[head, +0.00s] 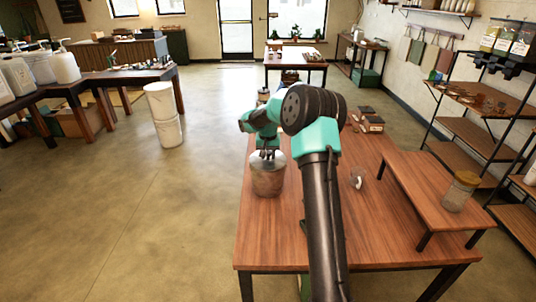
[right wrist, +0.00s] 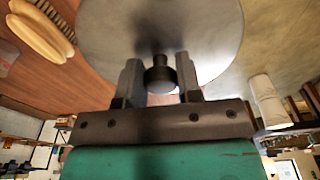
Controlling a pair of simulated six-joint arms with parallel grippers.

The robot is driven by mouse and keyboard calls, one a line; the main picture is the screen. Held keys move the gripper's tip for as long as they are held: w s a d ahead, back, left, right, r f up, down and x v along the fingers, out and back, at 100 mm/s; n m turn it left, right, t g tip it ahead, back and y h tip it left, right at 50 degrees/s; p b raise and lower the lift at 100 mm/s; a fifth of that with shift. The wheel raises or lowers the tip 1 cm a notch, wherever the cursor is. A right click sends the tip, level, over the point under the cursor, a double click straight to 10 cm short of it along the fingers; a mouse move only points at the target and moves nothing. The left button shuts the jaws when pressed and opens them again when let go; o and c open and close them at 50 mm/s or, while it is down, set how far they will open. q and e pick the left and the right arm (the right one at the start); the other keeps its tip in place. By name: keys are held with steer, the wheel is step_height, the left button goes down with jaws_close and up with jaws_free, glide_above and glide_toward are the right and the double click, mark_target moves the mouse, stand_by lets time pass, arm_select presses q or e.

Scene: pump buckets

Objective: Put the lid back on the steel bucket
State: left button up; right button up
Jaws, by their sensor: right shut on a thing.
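The steel bucket (head: 268,182) stands on the near wooden table, at the left side of its top. My right gripper (head: 267,154) is directly above it, pointing down. In the right wrist view the round grey lid (right wrist: 110,35) fills the upper middle, with its dark knob (right wrist: 160,76) between the two fingers of my right gripper (right wrist: 158,85). The gripper is shut on the knob. The lid is at or just over the bucket's top; I cannot tell whether it touches the rim. The bucket is hidden behind the lid in the wrist view. My left gripper is not in view.
A low wooden riser (head: 425,190) with a jar (head: 460,192) stands on the table's right side. A small clear item (head: 357,179) lies right of my arm. A wooden brush (right wrist: 40,32) shows in the wrist view. The table's front left is clear.

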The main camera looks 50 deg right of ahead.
stand_by(0.3)
steer(key=o, duration=1.5)
steer(key=shift+r, duration=0.1)
steer(key=shift+r, duration=3.4)
jaws_close()
steer(key=shift+f, duration=2.2)
